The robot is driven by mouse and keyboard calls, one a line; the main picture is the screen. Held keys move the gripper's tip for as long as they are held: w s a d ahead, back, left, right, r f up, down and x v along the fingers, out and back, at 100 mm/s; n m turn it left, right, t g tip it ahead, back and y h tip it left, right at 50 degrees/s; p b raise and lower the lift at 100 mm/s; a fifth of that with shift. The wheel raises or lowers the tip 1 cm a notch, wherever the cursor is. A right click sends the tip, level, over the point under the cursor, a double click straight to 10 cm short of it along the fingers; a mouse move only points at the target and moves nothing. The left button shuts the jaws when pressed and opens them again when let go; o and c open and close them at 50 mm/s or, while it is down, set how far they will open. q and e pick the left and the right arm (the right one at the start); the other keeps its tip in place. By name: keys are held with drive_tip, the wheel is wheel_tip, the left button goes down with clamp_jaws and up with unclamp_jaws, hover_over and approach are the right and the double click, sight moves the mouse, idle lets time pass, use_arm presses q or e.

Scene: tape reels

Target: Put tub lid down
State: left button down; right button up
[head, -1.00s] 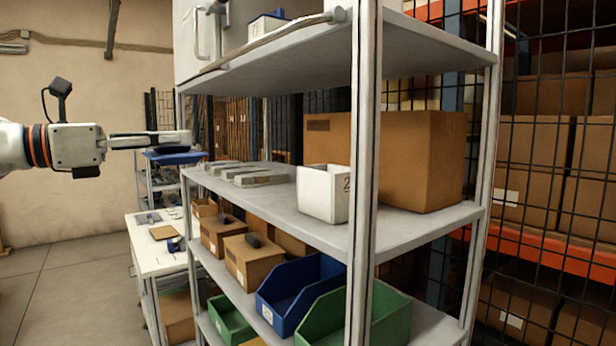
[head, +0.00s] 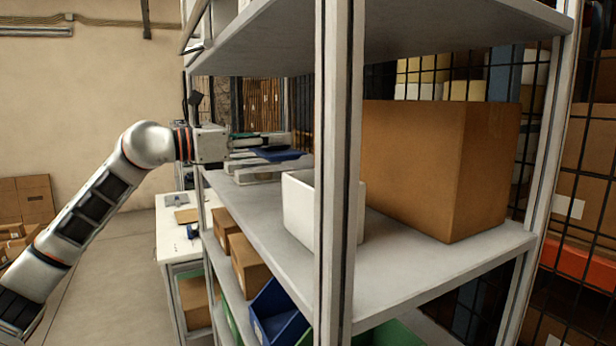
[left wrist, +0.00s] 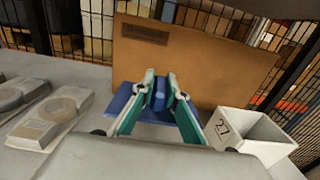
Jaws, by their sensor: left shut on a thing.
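The tub lid is a flat blue piece with a raised grip; it shows in the head view (head: 277,155) and the left wrist view (left wrist: 127,104). My left gripper (head: 282,146) is shut on the lid's grip, with its teal fingers on both sides (left wrist: 160,96). The lid is over the middle shelf, near the flat grey cases; I cannot tell whether it touches the shelf. The white tub (head: 298,208) stands open on that shelf, marked 27 in the left wrist view (left wrist: 232,130), right of the lid and apart from it. My right gripper is out of view.
A large cardboard box (head: 410,160) stands behind the tub and lid. Flat grey cases (left wrist: 50,117) lie left of the lid in the wrist view. A shelf post (head: 338,170) stands in front. The shelf's front right (head: 400,275) is bare.

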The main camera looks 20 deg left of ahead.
use_arm(q)
wheel_tip(320, 180, down, 5)
drive_tip(key=shift+s+a+f, duration=0.1)
wheel_tip(320, 180, down, 4)
drive_tip(key=shift+f, duration=0.25)
drive_tip(key=shift+f, duration=0.1)
drive_tip(key=c, duration=2)
unclamp_jaws()
